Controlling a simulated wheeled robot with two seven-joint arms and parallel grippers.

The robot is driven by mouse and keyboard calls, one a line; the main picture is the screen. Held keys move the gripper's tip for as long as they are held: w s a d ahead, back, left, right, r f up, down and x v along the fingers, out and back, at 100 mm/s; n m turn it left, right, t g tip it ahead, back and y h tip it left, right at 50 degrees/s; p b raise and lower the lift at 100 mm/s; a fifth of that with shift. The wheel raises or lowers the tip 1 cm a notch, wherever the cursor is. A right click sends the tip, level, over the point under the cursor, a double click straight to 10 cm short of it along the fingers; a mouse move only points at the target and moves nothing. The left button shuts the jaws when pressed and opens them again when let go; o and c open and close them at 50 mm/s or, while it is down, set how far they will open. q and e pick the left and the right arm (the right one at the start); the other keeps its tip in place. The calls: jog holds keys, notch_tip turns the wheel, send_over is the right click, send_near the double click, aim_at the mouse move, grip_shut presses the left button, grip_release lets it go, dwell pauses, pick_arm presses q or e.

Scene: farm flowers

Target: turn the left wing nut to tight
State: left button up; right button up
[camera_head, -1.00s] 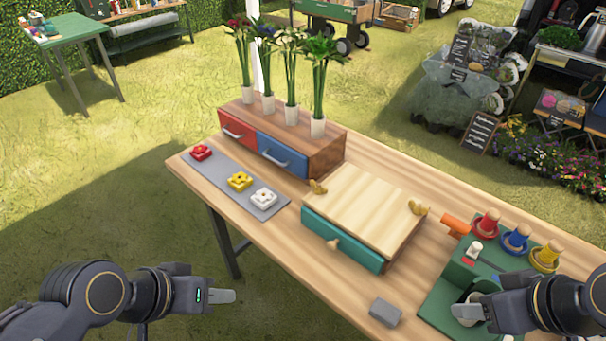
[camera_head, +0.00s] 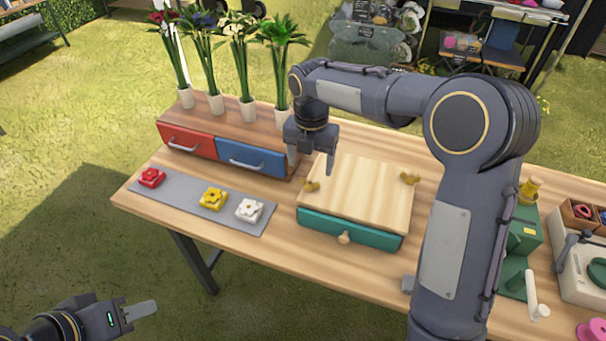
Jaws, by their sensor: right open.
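The left wing nut (camera_head: 312,185) is a small golden-brown piece at the left end of the wooden board (camera_head: 362,190) on top of the teal-drawer box (camera_head: 350,231). The right wing nut (camera_head: 410,179) is at the board's right end. My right gripper (camera_head: 311,166) is open and points down, its two fingers spread just above and behind the left wing nut in the picture; contact cannot be made out. My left gripper (camera_head: 140,310) is off the table at the lower left, with nothing visible in it; its finger gap does not show.
A red-and-blue drawer box (camera_head: 225,150) with several flower vases stands behind and left of the board. A grey mat (camera_head: 170,202) with red, yellow and white flower pieces lies front left. My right arm hides much of the table's right side, where a green fixture (camera_head: 520,245) stands.

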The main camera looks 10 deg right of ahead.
aim_at(310, 180)
notch_tip(310, 180, down, 6)
jog(key=shift+r, duration=0.25)
jog(key=c, duration=1)
